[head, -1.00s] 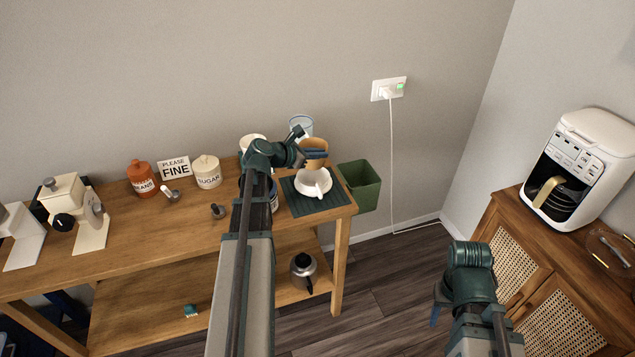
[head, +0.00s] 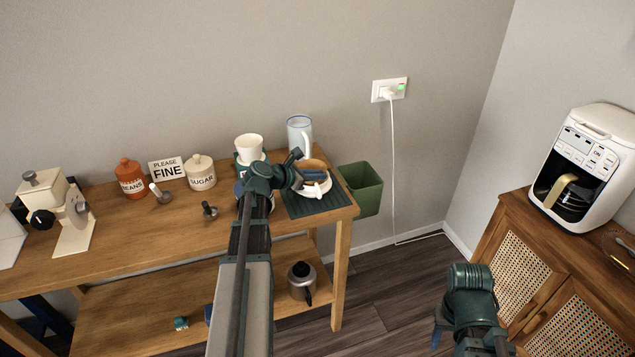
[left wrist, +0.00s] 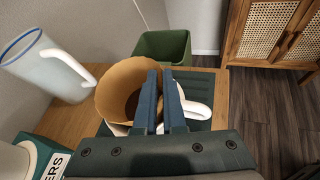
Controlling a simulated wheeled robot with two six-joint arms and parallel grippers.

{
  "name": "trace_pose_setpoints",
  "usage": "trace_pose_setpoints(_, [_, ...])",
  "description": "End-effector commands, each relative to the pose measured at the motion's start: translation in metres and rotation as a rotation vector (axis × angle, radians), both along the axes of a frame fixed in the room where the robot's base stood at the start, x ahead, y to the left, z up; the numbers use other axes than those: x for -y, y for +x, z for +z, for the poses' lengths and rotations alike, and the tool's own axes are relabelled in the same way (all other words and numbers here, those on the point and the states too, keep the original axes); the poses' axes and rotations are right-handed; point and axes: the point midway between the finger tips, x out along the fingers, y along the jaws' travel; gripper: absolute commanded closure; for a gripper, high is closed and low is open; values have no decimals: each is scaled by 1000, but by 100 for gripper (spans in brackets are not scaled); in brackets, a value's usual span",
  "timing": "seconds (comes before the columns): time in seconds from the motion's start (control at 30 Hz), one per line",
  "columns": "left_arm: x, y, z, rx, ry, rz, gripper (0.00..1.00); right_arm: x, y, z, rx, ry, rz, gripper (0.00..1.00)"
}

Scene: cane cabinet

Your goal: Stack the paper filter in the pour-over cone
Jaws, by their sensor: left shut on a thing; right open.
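The tan paper filter (head: 313,164) is an open ring above the right end of the wooden table, also in the left wrist view (left wrist: 121,88). My left gripper (head: 314,176) is shut on its near wall; its blue fingers show in the left wrist view (left wrist: 161,103). The white pour-over cone (head: 322,188) is on a dark green mat, right below the filter; its handle shows in the left wrist view (left wrist: 196,107). Filter and fingers hide much of the cone, so I cannot tell how deep the filter sits. My right gripper (head: 437,335) is open, low over the floor.
A glass jug (head: 300,134) stands behind the filter. A white cup (head: 249,148) on a green filter box stands to its left. A green bin (head: 361,187) is beyond the table's right edge. The dark mat (head: 318,208) has bare room in front.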

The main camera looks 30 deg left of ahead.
Motion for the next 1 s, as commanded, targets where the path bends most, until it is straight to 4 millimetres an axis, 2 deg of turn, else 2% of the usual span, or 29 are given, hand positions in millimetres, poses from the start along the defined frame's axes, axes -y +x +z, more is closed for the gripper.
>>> trace_pose_setpoints(0.17, [0,0,0,0,0,1,100,0,0,0,0,0,0,50])
trace_pose_setpoints(0.2, [0,0,0,0,0,1,91,0,0,0,0,0,0,50])
trace_pose_setpoints(0.3, [0,0,0,0,0,1,73,0,0,0,0,0,0,50])
trace_pose_setpoints(0.37, [0,0,0,0,0,1,62,0,0,0,0,0,0,50])
trace_pose_setpoints(0.4, [0,0,0,0,0,1,61,0,0,0,0,0,0,50])
trace_pose_setpoints(0.73, [-1,-4,3,0,0,1,61,0,0,3,0,0,0,50])
trace_pose_setpoints(0.87, [-6,-21,13,0,1,3,61,0,0,13,0,0,0,50])
trace_pose_setpoints(1.0, [-14,-47,27,1,0,4,61,0,0,27,0,0,0,50])
